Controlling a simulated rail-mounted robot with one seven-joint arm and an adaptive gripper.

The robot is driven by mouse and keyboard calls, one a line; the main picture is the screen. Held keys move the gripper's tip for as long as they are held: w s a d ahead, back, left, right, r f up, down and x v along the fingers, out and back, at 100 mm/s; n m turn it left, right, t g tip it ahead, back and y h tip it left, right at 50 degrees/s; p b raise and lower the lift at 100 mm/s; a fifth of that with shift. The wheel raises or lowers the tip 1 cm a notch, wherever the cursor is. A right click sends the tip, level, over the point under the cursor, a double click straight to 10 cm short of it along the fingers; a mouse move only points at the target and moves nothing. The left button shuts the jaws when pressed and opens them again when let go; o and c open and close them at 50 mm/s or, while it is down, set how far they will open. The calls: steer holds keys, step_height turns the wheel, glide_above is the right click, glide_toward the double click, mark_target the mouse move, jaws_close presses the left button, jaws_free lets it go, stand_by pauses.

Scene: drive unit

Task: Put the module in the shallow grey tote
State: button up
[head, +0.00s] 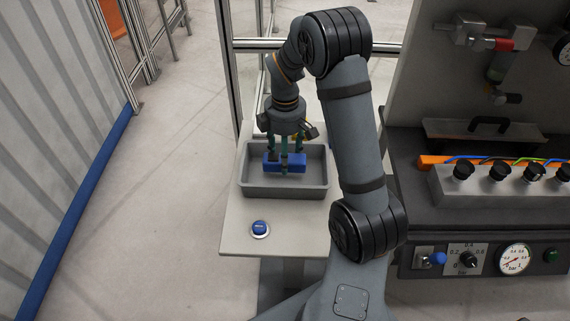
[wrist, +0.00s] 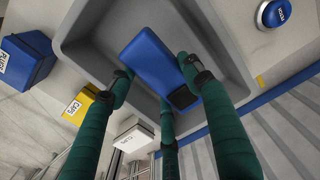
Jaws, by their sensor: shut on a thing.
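The module is a blue block (head: 299,167) with a dark part at one end. It is inside the shallow grey tote (head: 284,191), which stands on a pale table. My gripper (head: 285,163) points down into the tote with its green fingers around the module, shut on it. In the wrist view the module (wrist: 152,52) lies between the fingers of my gripper (wrist: 160,82), over the floor of the tote (wrist: 72,38). I cannot tell whether the module touches the tote floor. The fingers partly hide the module in the head view.
A blue push button (head: 260,228) is on the table in front of the tote. In the wrist view a blue bin (wrist: 27,62), a yellow bin labelled CAPS (wrist: 90,105) and a white labelled box (wrist: 132,137) stand beside the tote. A panel with knobs (head: 490,190) is at right.

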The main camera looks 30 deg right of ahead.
steer(key=shift+f, duration=2)
steer(key=shift+f, duration=0.15)
steer(key=o, duration=1.3)
step_height(320, 180, up, 12)
steer(key=shift+r+p, duration=0.2)
steer(key=shift+p, duration=0.3)
steer(key=shift+o, duration=1.2)
